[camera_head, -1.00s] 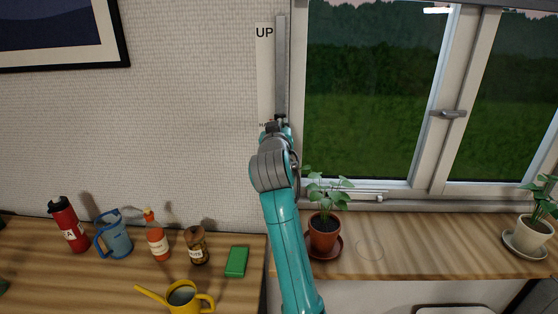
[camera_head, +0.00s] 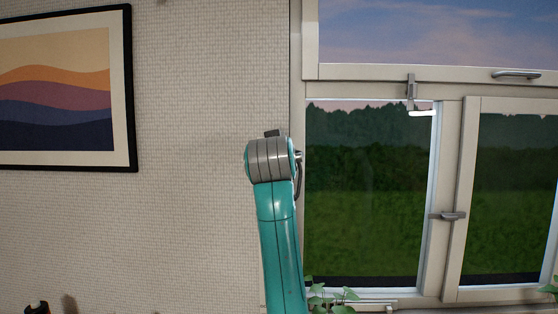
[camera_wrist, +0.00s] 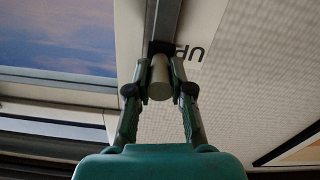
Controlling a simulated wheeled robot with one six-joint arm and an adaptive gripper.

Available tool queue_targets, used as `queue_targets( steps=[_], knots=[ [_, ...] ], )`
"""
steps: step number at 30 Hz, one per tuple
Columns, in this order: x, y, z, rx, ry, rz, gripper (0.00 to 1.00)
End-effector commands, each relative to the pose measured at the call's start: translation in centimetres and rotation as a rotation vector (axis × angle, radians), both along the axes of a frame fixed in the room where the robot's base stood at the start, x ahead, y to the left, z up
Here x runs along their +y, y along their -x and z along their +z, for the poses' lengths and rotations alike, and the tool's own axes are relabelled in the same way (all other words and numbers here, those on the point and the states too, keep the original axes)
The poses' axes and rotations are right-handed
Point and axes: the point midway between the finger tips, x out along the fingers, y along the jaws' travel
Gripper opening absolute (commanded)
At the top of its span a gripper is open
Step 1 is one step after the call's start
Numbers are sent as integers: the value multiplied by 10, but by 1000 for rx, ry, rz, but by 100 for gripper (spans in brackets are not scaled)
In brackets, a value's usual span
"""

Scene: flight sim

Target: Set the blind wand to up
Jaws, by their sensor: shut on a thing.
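In the wrist view my gripper (camera_wrist: 160,72) has its two fingers closed on a pale cylindrical knob (camera_wrist: 159,80), the wand's grip. The knob sits at a grey rail (camera_wrist: 164,22) that runs out of the top of the picture. A white label strip (camera_wrist: 208,22) beside the rail reads UP, and the letters are close to the fingertips. In the head view the rail, label, knob and fingers are hidden behind my wrist.
The window (camera_head: 370,190) with its handles is just right of my arm. A framed picture (camera_head: 60,90) hangs on the wall at left. Plant leaves (camera_head: 330,298) and a dark bottle top (camera_head: 37,307) show at the bottom edge. The wall between picture and arm is bare.

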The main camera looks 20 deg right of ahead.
Motion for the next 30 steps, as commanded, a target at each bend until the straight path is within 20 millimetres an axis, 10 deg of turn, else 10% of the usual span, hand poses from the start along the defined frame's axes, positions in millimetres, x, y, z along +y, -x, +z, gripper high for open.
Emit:
queue_targets(
  steps=[10, 11, 14, 30],
  knots=[
    [0, 1, 8, -14, 2, 2, 0],
    [0, 1, 8, -15, 2, 2, 23],
    [0, 1, 7, -14, 2, 2, 46],
    [8, 23, 4, -9, 2, 2, 46]
  ],
)
